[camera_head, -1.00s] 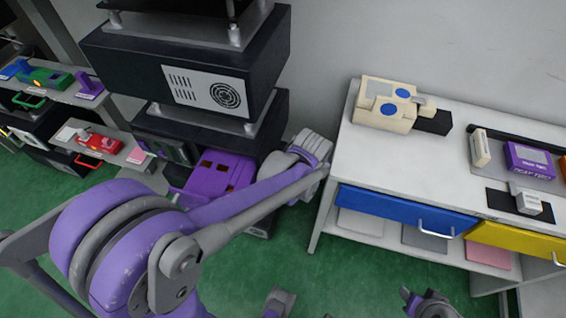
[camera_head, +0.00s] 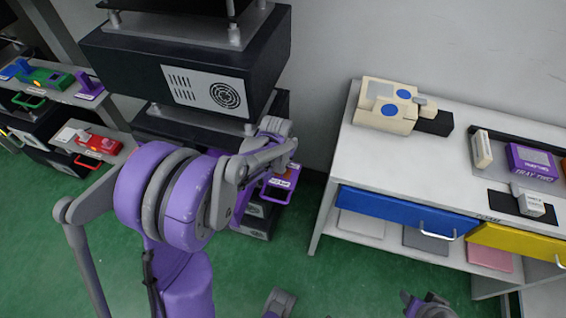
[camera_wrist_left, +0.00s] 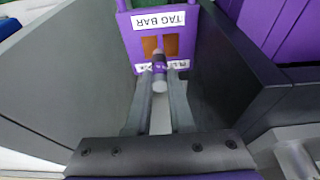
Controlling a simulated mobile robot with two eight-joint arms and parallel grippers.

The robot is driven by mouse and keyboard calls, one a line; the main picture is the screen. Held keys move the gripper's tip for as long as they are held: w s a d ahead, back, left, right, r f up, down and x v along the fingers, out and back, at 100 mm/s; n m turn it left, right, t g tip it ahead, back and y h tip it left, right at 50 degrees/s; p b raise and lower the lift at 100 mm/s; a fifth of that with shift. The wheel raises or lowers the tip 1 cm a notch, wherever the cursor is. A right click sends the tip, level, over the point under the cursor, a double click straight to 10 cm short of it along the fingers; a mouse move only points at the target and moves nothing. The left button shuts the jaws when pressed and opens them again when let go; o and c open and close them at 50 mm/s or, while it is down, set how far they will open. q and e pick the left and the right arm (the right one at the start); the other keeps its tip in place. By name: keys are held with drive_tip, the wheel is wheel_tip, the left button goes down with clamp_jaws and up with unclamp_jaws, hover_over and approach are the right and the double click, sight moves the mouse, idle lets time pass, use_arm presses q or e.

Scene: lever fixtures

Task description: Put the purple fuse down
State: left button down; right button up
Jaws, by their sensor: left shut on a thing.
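The purple fuse (camera_wrist_left: 160,72), a small cylinder with grey ends and a purple band, is held between the fingertips of my left gripper (camera_wrist_left: 160,88), which is shut on it. Just beyond it, in the left wrist view, is a purple panel (camera_wrist_left: 142,48) with a "TAG BAR" label and two orange-brown windows; a second label there is partly covered by the fuse. I cannot tell whether the fuse touches this panel. In the head view my left arm hides the fuse. My right gripper (camera_head: 428,304) shows only in part at the bottom edge.
Dark rack units (camera_head: 185,75) stand behind my left arm, and dark walls flank the gripper in the wrist view. A white table (camera_head: 400,155) with blue and yellow drawers stands to the right. Green floor (camera_head: 340,270) is clear between.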

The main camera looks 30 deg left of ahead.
use_arm(q)
drive_tip(key=shift+f, duration=0.85)
drive_tip(key=shift+w+a+f, duration=0.1)
drive_tip(key=shift+a+f, duration=0.05)
drive_tip(key=shift+f+b, duration=0.2)
drive_tip(key=shift+b, duration=0.1)
drive_tip(key=c, duration=0.8)
unclamp_jaws()
drive_tip(key=shift+r, duration=0.15)
